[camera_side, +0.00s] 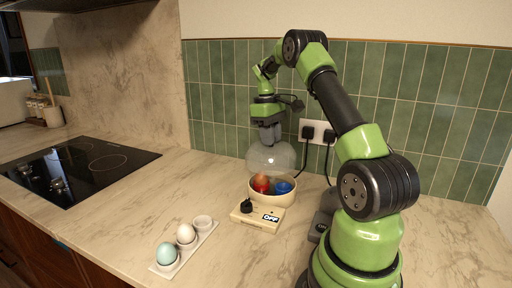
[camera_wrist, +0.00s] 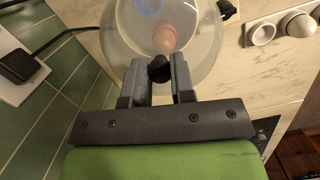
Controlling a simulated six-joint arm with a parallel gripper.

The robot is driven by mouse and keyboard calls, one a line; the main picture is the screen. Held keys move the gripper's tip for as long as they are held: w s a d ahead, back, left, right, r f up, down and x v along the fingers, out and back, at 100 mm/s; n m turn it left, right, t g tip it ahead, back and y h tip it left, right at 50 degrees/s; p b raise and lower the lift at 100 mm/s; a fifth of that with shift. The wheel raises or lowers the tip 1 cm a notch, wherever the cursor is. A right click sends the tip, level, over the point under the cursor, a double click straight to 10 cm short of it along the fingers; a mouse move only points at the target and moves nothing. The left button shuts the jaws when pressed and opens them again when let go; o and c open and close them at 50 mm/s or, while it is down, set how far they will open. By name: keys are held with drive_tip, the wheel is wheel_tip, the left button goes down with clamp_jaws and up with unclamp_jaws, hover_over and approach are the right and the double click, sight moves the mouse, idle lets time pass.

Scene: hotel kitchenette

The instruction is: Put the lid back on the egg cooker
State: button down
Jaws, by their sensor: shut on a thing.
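The egg cooker (camera_side: 260,219) is a cream base with a round bowl, a black knob and a label reading "OFF". A red egg (camera_side: 261,187), a blue egg (camera_side: 282,187) and a brownish egg sit in its bowl. My gripper (camera_side: 269,142) points down above the cooker, its fingers (camera_wrist: 159,76) shut on the black knob of the clear domed lid (camera_side: 265,160). The lid hangs about level over the bowl, a little toward its back. In the wrist view the lid (camera_wrist: 205,50) covers the upper middle, with eggs blurred through it. Whether its rim touches the bowl is unclear.
A white egg tray (camera_side: 203,236) stands left of the cooker, holding a pale blue egg (camera_side: 167,253) and a white egg (camera_side: 185,234); its third cup is empty. A black cooktop (camera_side: 80,168) lies farther left. Plugs and cords (camera_side: 308,133) hang on the tiled wall behind.

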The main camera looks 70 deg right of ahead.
drive_tip(key=shift+s+d+f, duration=0.15)
drive_tip(key=shift+s+d, duration=0.05)
drive_tip(key=shift+d, duration=0.25)
wheel_tip(320, 180, down, 6)
idle(0.3)
drive_tip(key=shift+f, duration=0.2)
idle(1.8)
drive_tip(key=shift+c, duration=2.1)
unclamp_jaws()
drive_tip(key=shift+r, duration=3.55)
